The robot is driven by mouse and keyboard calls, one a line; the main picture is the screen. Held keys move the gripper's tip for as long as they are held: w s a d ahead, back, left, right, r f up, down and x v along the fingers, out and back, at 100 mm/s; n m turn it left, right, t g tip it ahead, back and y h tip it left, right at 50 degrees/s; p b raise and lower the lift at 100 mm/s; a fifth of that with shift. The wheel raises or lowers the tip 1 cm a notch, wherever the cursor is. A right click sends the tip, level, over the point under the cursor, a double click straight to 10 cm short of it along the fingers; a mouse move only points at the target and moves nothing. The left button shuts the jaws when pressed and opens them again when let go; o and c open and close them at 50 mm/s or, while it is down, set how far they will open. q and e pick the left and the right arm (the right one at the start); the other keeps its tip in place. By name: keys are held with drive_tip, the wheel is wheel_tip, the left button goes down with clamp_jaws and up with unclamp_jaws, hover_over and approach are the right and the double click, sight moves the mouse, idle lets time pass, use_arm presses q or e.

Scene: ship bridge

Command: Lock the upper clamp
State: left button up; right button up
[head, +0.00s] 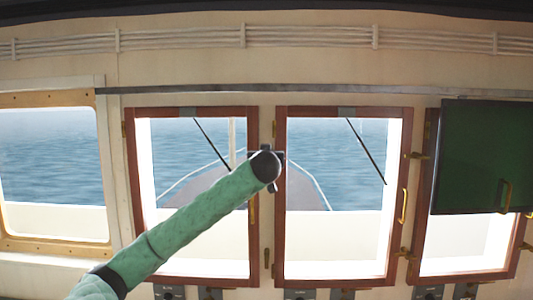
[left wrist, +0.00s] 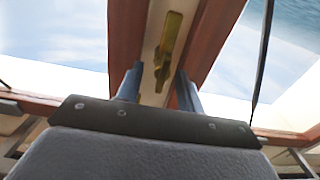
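My left gripper (left wrist: 159,70) is open, its two fingers apart and pointing at the post between two red-framed windows. A brass clamp (left wrist: 170,45) on that post shows in the left wrist view, lying along the post. Its lower end appears between the fingertips, with no visible contact; the depth gap is unclear. In the head view my left arm reaches up from the bottom left, and its wrist hides this clamp and most of the gripper. My right gripper is in neither view.
A lower brass clamp (head: 266,258) sits on the same post. More brass clamps (head: 417,155) are on the post to the right. The middle window (head: 341,255) has a brass handle (head: 404,205). A dark green panel (head: 487,150) hangs at the right.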

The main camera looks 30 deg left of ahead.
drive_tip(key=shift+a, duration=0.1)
use_arm(q)
clamp_jaws()
drive_tip(key=shift+f+m+b, duration=0.25)
drive_tip(key=shift+m+b, duration=0.45)
drive_tip(key=shift+b, duration=0.55)
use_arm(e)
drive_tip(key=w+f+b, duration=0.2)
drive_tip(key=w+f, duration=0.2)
use_arm(q)
drive_tip(key=shift+w+d+f+m+p, duration=0.1)
drive_tip(key=shift+d+m+p, duration=0.05)
drive_tip(key=shift+m, duration=2.6)
drive_tip(key=shift+w+d+f+m+p, duration=0.1)
drive_tip(key=shift+d+f+m+p, duration=0.1)
drive_tip(key=shift+m, duration=2.6)
drive_tip(key=shift+w+d+f+m+p, duration=0.1)
drive_tip(key=shift+d+m, duration=0.05)
drive_tip(key=shift+m, duration=2.6)
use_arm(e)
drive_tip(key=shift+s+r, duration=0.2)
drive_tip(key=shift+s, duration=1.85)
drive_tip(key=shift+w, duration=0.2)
use_arm(q)
unclamp_jaws()
